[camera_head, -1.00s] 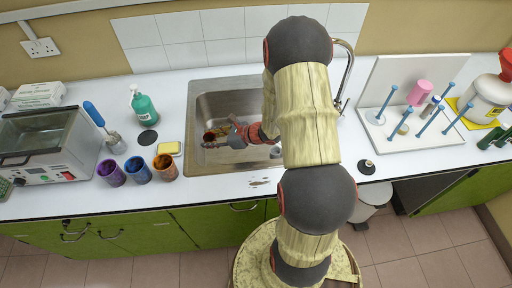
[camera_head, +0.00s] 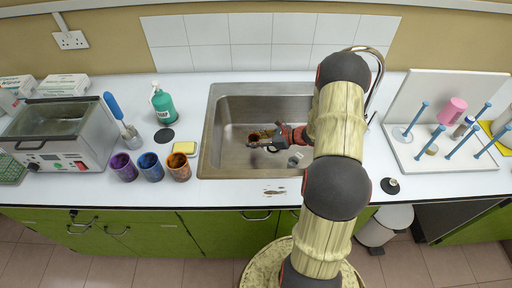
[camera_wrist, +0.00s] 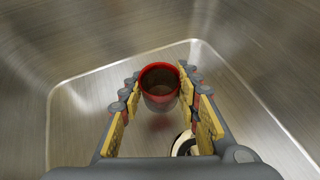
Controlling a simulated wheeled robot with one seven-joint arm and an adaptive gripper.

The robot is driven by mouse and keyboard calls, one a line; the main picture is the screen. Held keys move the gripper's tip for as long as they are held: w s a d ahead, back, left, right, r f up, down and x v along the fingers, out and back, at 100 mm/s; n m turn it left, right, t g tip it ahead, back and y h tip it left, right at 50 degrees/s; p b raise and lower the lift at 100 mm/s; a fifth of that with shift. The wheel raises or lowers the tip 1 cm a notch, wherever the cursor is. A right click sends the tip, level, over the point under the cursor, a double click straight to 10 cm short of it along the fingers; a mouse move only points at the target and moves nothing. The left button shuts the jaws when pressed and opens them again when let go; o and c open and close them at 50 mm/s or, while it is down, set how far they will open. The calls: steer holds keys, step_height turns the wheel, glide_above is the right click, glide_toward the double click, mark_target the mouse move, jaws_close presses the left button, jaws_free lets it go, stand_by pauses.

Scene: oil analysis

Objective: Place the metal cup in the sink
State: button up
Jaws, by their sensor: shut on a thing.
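The metal cup (camera_wrist: 160,97) has a red rim and a dark inside. It is between my gripper's fingertips in the wrist view, over the sink floor, with a reddish reflection below it. My gripper (camera_head: 259,141) is shut on the cup, inside the outline of the sink (camera_head: 209,150) in the head view. There the cup (camera_head: 254,136) shows small and orange-brown, partly covered by the fingers. The sink is a rectangular steel basin. A round drain (camera_wrist: 184,144) shows below the right finger. I cannot tell whether the cup touches the sink floor.
A curved tap (camera_head: 376,70) rises behind my arm. A white peg rack (camera_head: 430,180) stands at right.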

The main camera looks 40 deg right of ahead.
mark_target(256, 150)
steer(key=shift+w+d+f, duration=0.1)
steer(key=shift+d+f, duration=0.2)
steer(key=shift+f, duration=0.05)
steer(key=shift+d+f+b, duration=0.15)
steer(key=shift+f+b, duration=0.35)
steer(key=shift+f, duration=0.4)
steer(key=shift+d+f+b, duration=0.1)
steer(key=shift+f+b, duration=0.4)
steer(key=shift+f, duration=0.35)
steer(key=shift+f, duration=0.2)
steer(key=o, duration=1.2)
steer(key=shift+c, duration=0.2)
